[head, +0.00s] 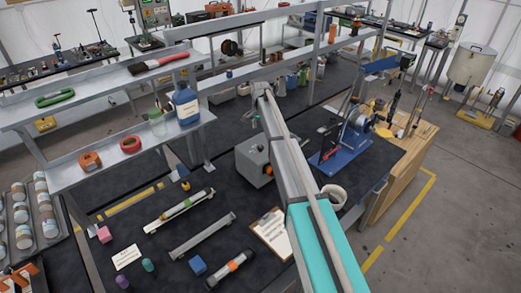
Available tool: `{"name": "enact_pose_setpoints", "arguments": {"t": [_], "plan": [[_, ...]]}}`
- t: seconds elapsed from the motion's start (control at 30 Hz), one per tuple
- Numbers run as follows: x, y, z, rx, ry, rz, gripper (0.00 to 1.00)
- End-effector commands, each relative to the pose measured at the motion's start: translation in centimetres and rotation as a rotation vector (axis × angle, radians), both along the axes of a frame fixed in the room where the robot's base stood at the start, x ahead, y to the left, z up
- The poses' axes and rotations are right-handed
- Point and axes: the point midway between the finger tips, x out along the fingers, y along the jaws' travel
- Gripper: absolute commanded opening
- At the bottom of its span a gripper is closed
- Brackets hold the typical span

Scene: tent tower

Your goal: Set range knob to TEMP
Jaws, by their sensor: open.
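I cannot make out a range knob or a TEMP mark. A grey box (250,163) stands on the dark bench mat, left of my arm, with a small dark round spot on its right side. I cannot tell if that spot is a knob. A grey-green panel (155,12) with small coloured spots stands at the far back left, too small to read. My arm reaches from the bottom right up to the middle, above the bench. My gripper cannot be made out; the far end of my arm is small and partly hidden.
A shelf at left holds a blue bottle (186,104), tape rolls (131,145) and a brush (160,62). Tubes and small blocks lie at front left.

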Motion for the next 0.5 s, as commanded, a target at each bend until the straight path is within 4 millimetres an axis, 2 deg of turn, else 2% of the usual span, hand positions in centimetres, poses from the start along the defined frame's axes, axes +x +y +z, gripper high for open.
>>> {"name": "enact_pose_setpoints", "arguments": {"t": [0.03, 0.5], "plan": [[0.0, 0.0, -0.8, 0.0, 0.0, 0.0, 0.82], [0.0, 0.0, -4.3, 0.0, 0.0, 0.0, 0.82]]}}
